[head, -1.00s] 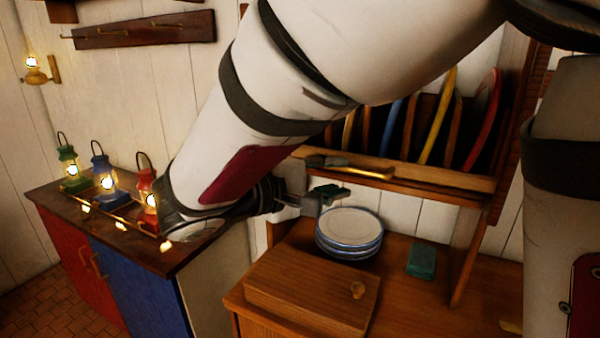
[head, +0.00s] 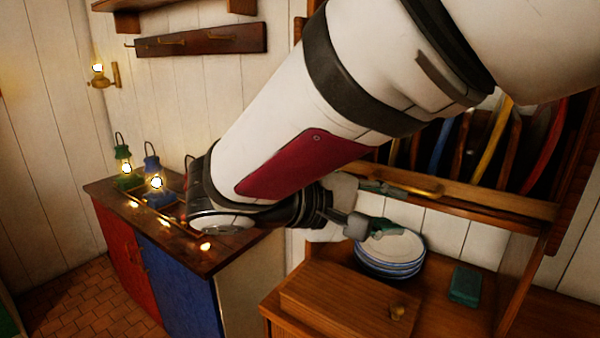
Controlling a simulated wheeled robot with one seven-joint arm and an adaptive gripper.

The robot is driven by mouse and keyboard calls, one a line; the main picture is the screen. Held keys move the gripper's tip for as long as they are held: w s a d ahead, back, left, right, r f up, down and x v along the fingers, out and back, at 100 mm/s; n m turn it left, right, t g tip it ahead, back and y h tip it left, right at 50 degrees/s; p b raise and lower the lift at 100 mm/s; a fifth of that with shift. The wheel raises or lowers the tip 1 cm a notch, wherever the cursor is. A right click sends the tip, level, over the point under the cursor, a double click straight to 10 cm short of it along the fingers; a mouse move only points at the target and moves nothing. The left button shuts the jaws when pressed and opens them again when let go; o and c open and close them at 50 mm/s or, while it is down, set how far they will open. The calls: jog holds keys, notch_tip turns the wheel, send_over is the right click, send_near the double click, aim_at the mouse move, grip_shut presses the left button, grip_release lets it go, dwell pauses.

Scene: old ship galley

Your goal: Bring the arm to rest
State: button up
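My arm crosses the picture from the upper right down to the middle. My gripper (head: 378,229) points right, in front of or above the stack of white plates with blue rims (head: 400,262), overlapping the stack's back left edge in this view. Dark green shows at its tip; I cannot tell whether this is its fingers or something held. The gap between the fingers is not clear, and I cannot tell whether it touches the plates.
The plates stand on a wooden counter (head: 440,315) beside a wooden box (head: 345,308) and a teal block (head: 465,285). A plate rack (head: 500,200) hangs above. Lit lanterns, green (head: 124,165) and blue (head: 154,175), stand on the left cabinet (head: 175,275); my arm mostly hides a third.

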jog(key=s+d+f+m+g+y, duration=0.3)
jog(key=s+d+f+g+y, duration=0.1)
jog(key=s+d, duration=0.45)
jog(key=s+a+f+m+t+y, duration=0.2)
jog(key=s+f+m+y, duration=0.1)
jog(key=s+y, duration=0.5)
jog(key=shift+s+a+y, duration=0.2)
jog(key=shift+a+y, duration=0.05)
jog(key=shift+y, duration=0.15)
